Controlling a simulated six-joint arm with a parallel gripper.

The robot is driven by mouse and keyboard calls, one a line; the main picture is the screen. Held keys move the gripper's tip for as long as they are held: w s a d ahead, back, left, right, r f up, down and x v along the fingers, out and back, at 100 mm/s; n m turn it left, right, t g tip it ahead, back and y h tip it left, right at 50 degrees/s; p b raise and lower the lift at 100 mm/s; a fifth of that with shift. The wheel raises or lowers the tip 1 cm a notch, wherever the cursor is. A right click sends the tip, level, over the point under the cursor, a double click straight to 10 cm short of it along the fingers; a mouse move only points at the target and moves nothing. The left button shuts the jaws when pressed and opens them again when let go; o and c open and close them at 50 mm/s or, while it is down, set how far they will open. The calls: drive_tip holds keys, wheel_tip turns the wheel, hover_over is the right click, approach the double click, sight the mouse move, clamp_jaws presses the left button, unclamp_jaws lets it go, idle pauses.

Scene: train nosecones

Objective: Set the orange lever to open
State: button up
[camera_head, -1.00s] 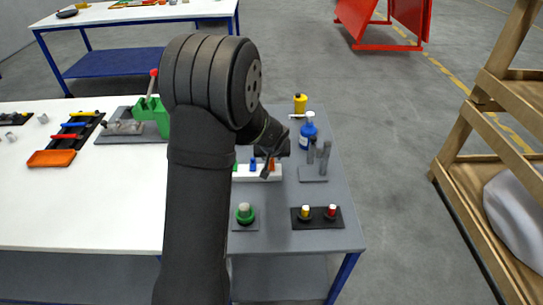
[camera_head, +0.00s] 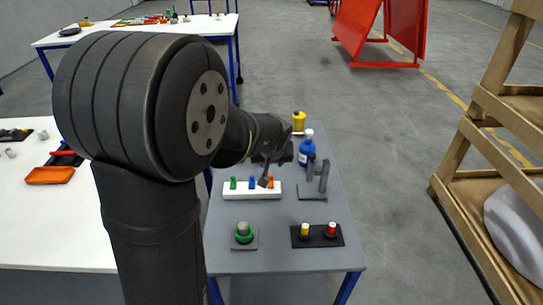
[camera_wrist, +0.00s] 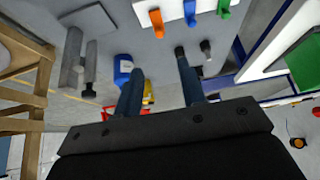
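The orange lever (camera_head: 271,182) is at the right end of a white block (camera_head: 252,195) on the grey table, beside a blue lever (camera_head: 252,183) and a green lever (camera_head: 233,183). In the wrist view the orange lever (camera_wrist: 157,24) juts from the block's edge at the top of the picture, beyond my fingertips and roughly in line with the gap between them. My gripper (camera_wrist: 158,65) is open and empty. In the head view my gripper (camera_head: 268,172) hangs over the block's right end. One dark finger overlaps the view near the orange lever; contact cannot be told.
A blue bottle (camera_head: 307,150), a yellow container (camera_head: 299,121) and a grey stand with posts (camera_head: 320,182) are behind and right of the block.

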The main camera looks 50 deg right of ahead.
sight(270, 175)
drive_tip(key=shift+v, duration=2.45)
drive_tip(key=shift+g+y, duration=0.5)
drive_tip(key=x, duration=0.5)
drive_tip(key=w+d+x, duration=0.1)
drive_tip(key=x, duration=0.5)
drive_tip(key=r+x, duration=0.1)
drive_tip(key=x, duration=0.5)
drive_tip(key=shift+w+d+f, duration=0.2)
drive_tip(key=shift+w+d, duration=0.25)
drive_tip(key=shift+a, duration=0.1)
clamp_jaws()
